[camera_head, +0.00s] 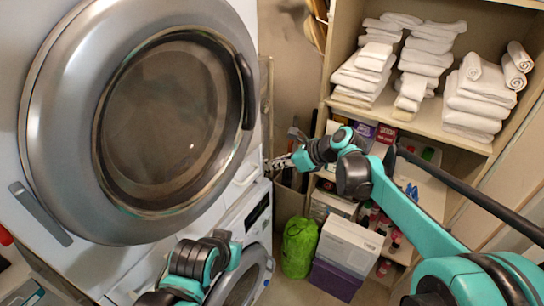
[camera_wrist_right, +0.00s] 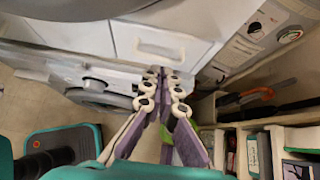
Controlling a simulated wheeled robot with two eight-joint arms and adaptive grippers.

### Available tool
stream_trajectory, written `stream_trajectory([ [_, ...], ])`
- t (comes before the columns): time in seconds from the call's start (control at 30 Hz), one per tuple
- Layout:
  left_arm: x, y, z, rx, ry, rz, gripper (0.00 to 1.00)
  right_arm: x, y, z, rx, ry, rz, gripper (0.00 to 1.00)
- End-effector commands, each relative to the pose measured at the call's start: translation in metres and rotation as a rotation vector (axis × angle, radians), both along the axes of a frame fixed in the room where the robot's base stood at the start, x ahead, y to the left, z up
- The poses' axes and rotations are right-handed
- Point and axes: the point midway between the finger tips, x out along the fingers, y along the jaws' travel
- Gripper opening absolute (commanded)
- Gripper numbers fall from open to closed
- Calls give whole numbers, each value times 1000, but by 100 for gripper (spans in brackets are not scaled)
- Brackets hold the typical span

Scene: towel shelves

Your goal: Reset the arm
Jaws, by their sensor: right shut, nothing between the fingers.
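My right arm reaches in from the lower right of the head view. Its gripper (camera_head: 278,163) is near the white washer's front, just right of the large round door. In the right wrist view the gripper's two fingers (camera_wrist_right: 158,74) meet at the tips, shut with nothing between them. White drawer fronts (camera_wrist_right: 165,42) lie beyond the fingertips there; I cannot tell whether they touch. Part of my left arm shows at the bottom of the head view, but its gripper is not in view.
The large round door (camera_head: 165,115) fills the left of the head view. A wooden shelf (camera_head: 440,130) holds stacks of white towels (camera_head: 430,55) at right.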

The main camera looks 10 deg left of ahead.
Motion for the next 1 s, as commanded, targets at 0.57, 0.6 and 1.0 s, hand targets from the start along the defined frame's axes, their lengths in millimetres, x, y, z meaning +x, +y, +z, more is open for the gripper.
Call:
stream_trajectory([
  [0.57,0,0,-62,0,0,0,0,-99,-139,-59,-575,-595,437,0],
  [0.6,0,0,-69,0,0,0,0,-114,-156,-69,-659,-657,512,0],
  [1.0,0,0,-124,0,0,0,0,-235,-285,-181,-1326,-975,1331,0],
])
